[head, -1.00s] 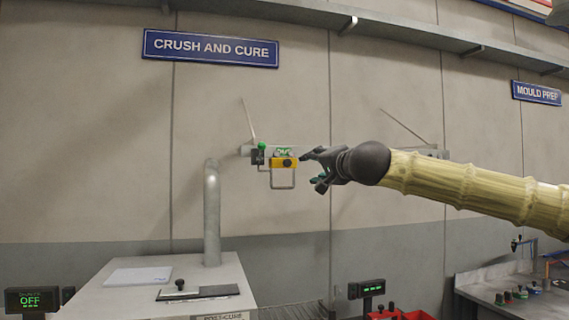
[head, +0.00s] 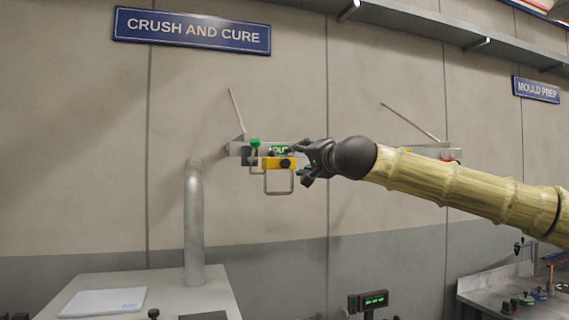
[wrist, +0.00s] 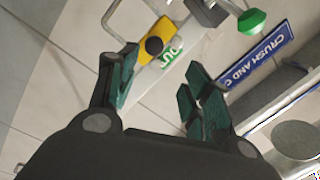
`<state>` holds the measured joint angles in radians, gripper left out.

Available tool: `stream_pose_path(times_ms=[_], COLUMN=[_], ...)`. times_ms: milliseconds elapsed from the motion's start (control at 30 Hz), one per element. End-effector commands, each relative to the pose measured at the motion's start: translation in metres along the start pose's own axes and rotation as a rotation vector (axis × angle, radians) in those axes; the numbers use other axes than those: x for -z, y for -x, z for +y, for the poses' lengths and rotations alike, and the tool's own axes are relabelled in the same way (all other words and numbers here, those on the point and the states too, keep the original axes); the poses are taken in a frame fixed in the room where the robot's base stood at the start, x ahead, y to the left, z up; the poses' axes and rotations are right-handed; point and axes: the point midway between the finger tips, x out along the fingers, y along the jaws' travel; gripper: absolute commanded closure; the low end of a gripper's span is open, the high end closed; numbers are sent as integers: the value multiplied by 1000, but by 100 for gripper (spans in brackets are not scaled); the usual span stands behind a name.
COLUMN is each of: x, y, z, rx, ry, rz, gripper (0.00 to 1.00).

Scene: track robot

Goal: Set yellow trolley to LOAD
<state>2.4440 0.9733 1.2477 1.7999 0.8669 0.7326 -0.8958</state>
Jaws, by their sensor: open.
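The yellow trolley (head: 270,163) hangs on a grey rail (head: 236,149) on the wall, with a wire loop (head: 279,193) below it. In the wrist view the trolley (wrist: 143,41) lies just beyond my fingertips. My gripper (head: 303,161) is beside the trolley's right side in the head view. In the wrist view its fingers (wrist: 158,82) are apart with nothing between them. Whether a finger touches the trolley cannot be told.
A green-knobbed lever (head: 255,143) stands left of the trolley; its knob (wrist: 251,21) also shows in the wrist view. A grey pipe (head: 195,225) rises from a pale cabinet (head: 210,292) below. A green-lit display (head: 374,299) stands lower right.

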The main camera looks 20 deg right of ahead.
Motion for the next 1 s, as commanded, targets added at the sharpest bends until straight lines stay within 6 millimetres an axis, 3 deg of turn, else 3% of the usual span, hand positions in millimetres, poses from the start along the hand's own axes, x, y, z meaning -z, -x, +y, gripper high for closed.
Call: stream_pose_path(times_ms=[100,300,633,1000], x=[-3,-8,-4,-10], y=[-37,-79,-89,-111], z=[8,16,8,16], rx=[-14,-23,-11,-18], ry=[-2,-3,-2,-3], rz=[-8,-16,-9,-16], gripper=[51,51,51,51])
